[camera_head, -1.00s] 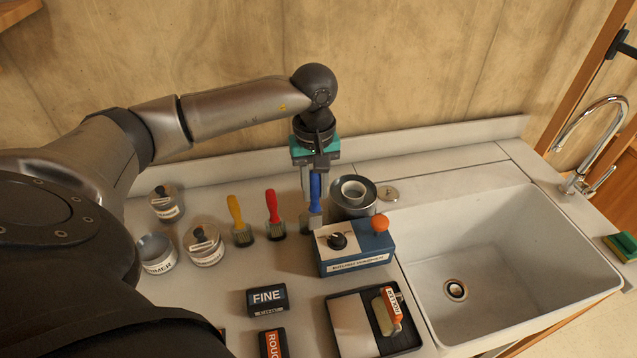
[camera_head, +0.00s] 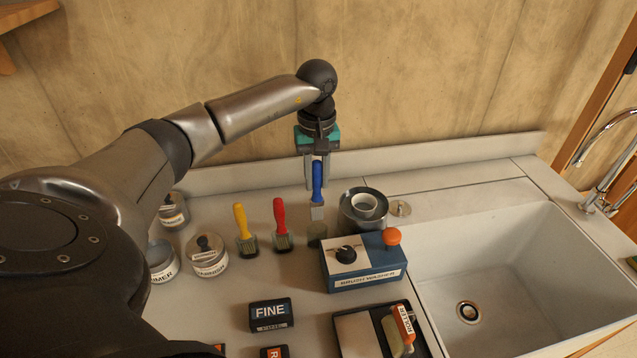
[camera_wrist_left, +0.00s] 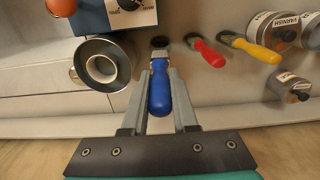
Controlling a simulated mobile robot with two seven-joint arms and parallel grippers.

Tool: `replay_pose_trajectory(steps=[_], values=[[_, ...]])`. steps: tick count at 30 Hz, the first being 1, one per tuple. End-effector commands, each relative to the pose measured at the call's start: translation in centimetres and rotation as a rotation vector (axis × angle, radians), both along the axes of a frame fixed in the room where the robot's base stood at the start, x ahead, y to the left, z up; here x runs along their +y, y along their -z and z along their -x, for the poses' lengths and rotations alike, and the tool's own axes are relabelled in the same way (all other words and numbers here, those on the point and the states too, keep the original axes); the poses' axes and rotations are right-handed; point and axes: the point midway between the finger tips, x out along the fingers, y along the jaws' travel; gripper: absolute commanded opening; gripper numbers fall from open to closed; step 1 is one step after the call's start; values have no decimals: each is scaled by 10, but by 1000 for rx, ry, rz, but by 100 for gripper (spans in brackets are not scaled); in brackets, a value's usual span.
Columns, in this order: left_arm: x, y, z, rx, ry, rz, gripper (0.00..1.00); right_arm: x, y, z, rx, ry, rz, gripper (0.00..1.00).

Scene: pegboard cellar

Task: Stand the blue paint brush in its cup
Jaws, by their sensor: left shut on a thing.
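The blue paint brush (camera_head: 317,178) hangs upright, handle up, its grey metal part below. My left gripper (camera_head: 317,184) is shut on its handle, which also shows between the fingers in the left wrist view (camera_wrist_left: 160,92). A dull grey-green round piece (camera_head: 317,235) shows just under the brush; I cannot tell whether it is bristles or a separate holder. A grey metal can (camera_head: 347,221) with a pale inner ring stands just right of the brush; it shows at left in the wrist view (camera_wrist_left: 125,59). The brush is outside this can. My right gripper is out of view.
A yellow brush (camera_head: 241,217) and a red brush (camera_head: 279,212) are left of the blue one. The blue-and-white brush washer box (camera_head: 365,272) is in front of the can, beside the sink (camera_head: 520,265). Labelled tins (camera_head: 207,257) stand further left.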

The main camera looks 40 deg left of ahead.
Motion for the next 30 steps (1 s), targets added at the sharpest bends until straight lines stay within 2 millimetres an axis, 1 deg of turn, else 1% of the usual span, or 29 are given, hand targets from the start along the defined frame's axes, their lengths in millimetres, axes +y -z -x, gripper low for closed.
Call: replay_pose_trajectory(steps=[1,18,24,30], values=[[-1,9,0,1,1,1,0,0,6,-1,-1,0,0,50],[0,59,0,0,-1,0,0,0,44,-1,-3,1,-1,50],[0,72,0,0,-1,0,0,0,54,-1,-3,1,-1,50],[0,78,0,-1,-1,1,0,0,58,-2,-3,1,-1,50]])
